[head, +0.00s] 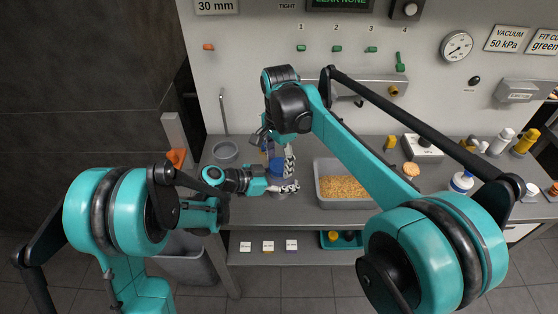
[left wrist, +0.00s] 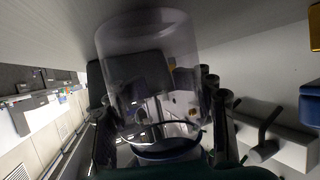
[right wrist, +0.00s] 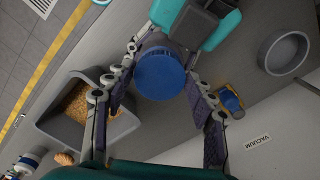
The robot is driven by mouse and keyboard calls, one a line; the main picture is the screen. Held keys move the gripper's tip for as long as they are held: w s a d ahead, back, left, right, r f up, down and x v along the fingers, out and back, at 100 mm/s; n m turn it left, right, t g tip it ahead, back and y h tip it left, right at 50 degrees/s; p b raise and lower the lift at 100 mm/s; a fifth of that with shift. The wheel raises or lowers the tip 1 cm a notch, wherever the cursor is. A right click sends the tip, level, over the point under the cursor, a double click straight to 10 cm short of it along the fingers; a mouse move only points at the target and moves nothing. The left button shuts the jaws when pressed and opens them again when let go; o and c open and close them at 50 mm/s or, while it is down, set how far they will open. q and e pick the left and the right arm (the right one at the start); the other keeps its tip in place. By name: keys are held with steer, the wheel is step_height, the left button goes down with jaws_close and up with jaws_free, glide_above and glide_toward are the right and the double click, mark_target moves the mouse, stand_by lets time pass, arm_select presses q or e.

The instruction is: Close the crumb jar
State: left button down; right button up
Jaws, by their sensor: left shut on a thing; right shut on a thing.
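The crumb jar (left wrist: 150,50) is a clear cylinder, and my left gripper (left wrist: 165,105) is shut on it. In the head view my left gripper (head: 284,187) reaches in low from the left, over the counter. The jar's blue lid (right wrist: 160,75) lies between the fingers of my right gripper (right wrist: 163,68), which is shut on it. In the head view the blue lid (head: 277,167) shows small below my right gripper (head: 275,152), close to the left one. Whether the lid touches the jar's rim cannot be told. The jar is mostly hidden in the head view.
A grey tray of crumbs (head: 326,201) stands just right of the grippers. A grey bowl (head: 225,152) stands to the left on the counter. A yellow and blue object (right wrist: 231,101) lies near the wall. A white bottle (head: 461,182) and several other items stand farther right.

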steer(key=shift+f, duration=0.6)
steer(key=m, duration=0.7)
steer(key=shift+w, duration=0.1)
steer(key=m, duration=0.6)
steer(key=o, duration=0.7)
steer(key=shift+r, duration=0.1)
